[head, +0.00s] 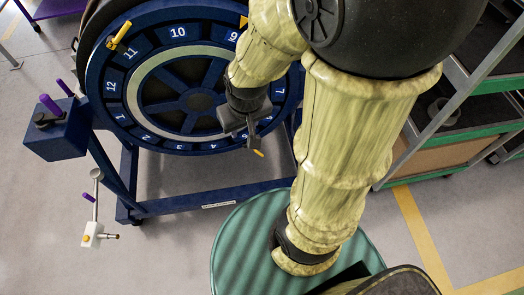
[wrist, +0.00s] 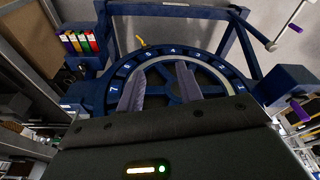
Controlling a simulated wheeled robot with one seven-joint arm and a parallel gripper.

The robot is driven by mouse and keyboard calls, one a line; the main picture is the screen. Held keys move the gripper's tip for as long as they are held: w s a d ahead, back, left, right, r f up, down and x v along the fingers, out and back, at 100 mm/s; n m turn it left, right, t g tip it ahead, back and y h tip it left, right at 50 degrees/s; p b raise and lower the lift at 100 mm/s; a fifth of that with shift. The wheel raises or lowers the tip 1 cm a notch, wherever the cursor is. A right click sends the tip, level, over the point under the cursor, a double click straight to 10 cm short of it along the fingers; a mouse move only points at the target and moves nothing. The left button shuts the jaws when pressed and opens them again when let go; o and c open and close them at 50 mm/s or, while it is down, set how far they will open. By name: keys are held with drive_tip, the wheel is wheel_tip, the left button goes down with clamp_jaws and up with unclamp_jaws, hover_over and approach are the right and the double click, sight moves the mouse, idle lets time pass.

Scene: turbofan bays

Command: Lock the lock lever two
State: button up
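A dark blue wheel fixture (head: 97,77) with white numbers around its rim stands left of centre in the head view; its ring also fills the middle of the wrist view (wrist: 219,69). I cannot tell which is lever two. My gripper (head: 249,140) is in front of the wheel's lower right; its fingers (wrist: 160,84) are apart and empty.
A blue box (head: 58,135) with purple handles juts out at the wheel's left. A crank arm (head: 96,204) with a white block hangs below it. Floor at lower left is clear.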

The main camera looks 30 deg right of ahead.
drive_tip(key=shift+f, duration=0.1)
drive_tip(key=w+d+f+m+t+h+b, duration=0.15)
drive_tip(key=w+f+b, duration=0.35)
drive_tip(key=f+b, duration=0.85)
drive_tip(key=w+a+f+m+h+b, duration=0.1)
drive_tip(key=w+f+m+b, duration=0.4)
drive_tip(key=f, duration=1.5)
drive_tip(key=w+d+f+n+t+h+b, duration=0.1)
drive_tip(key=d+f+n+t+h+b, duration=0.1)
drive_tip(key=f+b, duration=0.8)
drive_tip(key=w+d+f+n+t+h+b, duration=0.1)
drive_tip(key=d+f+t+b, duration=0.3)
drive_tip(key=f+b, duration=0.6)
drive_tip(key=w+d+f+n+t+h+b, duration=0.1)
drive_tip(key=d+f+n+t+h+b, duration=0.2)
drive_tip(key=f+b, duration=0.7)
wheel_tip(320, 180, down, 4)
drive_tip(key=t, duration=0.2)
drive_tip(key=shift+f+n+t, duration=0.25)
drive_tip(key=shift+n+t, duration=0.1)
drive_tip(key=shift+w, duration=0.15)
